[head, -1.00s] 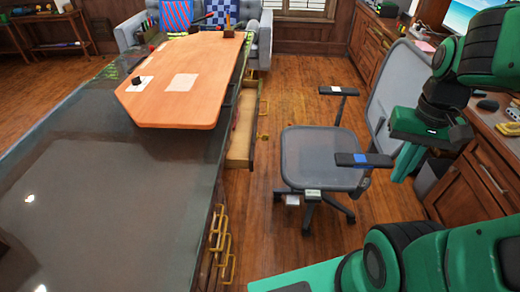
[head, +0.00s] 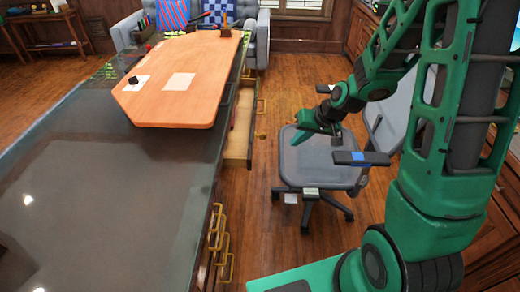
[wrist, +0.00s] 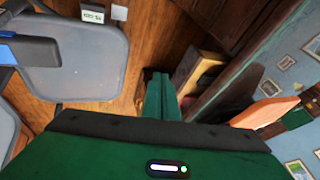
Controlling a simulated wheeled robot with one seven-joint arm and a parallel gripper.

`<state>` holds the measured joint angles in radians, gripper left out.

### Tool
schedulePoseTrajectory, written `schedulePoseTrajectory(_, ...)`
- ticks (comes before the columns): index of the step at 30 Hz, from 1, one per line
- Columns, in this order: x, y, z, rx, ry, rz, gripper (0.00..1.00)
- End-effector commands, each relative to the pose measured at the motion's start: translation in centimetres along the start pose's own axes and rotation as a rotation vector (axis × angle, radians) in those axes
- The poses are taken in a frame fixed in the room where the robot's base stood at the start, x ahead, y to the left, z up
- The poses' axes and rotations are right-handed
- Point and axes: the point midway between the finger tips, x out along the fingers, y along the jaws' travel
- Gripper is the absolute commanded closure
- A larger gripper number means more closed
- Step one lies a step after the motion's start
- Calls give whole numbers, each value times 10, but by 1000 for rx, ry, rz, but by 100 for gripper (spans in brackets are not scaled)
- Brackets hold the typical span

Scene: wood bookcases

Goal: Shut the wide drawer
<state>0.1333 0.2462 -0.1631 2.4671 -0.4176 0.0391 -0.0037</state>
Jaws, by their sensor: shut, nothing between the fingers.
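The wide drawer (head: 238,140) sticks out from the right side of the long dark-topped desk (head: 110,170), and its pale wooden inside shows. Brass handles show along its front. My gripper (head: 318,136) is to the right of the drawer in the head view, above the office chair's seat, apart from the drawer. In the wrist view my gripper's fingers (wrist: 162,97) are together and empty. The drawer also shows in the wrist view (wrist: 203,75), beyond and right of the fingertips. My arm hides part of the head view's right side.
The grey office chair (head: 320,172) with armrests stands right of the drawer, under my gripper. Several brass handles (head: 224,245) stick out from the desk's near side. An orange board (head: 185,75) lies on the desktop. Wood floor is clear between drawer and chair.

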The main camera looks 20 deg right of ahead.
Motion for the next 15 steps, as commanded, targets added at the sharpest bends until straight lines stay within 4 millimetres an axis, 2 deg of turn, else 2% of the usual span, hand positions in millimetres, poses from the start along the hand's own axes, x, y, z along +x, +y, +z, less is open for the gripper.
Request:
schedulePoseTrajectory(1, 14, -5, -2, 5, 10, -24, 100)
schedulePoseTrajectory(4, 33, -15, -9, 14, 42, -64, 100)
schedulePoseTrajectory(15, 63, -25, -16, 28, 72, -103, 100)
